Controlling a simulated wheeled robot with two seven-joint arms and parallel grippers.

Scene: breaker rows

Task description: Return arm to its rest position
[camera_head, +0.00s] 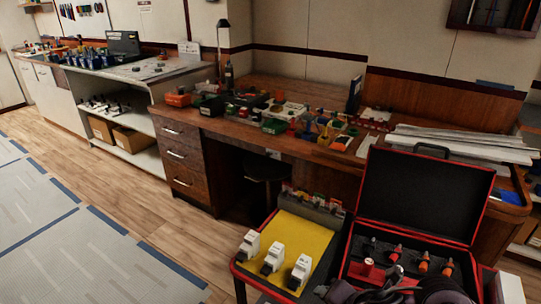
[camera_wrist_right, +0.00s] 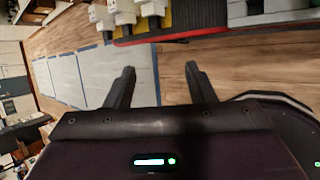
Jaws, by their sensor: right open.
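My right gripper (camera_wrist_right: 160,76) is open in the right wrist view, its two dark fingers apart with only floor seen between them. Three white breakers (camera_head: 272,259) stand in a row on a yellow mat (camera_head: 304,235) in the head view. They also show at the top of the right wrist view (camera_wrist_right: 124,12), beyond the fingertips and apart from them. Dark rounded shapes at the bottom right of the head view may be part of my right arm; I cannot tell. My left gripper is in neither view.
An open black case (camera_head: 425,195) with red trim and several red-handled tools stands right of the mat. Behind is a wooden desk (camera_head: 190,155) with bins and parts. The wooden floor (camera_head: 150,200) at left is clear, with a grey mat (camera_head: 60,250).

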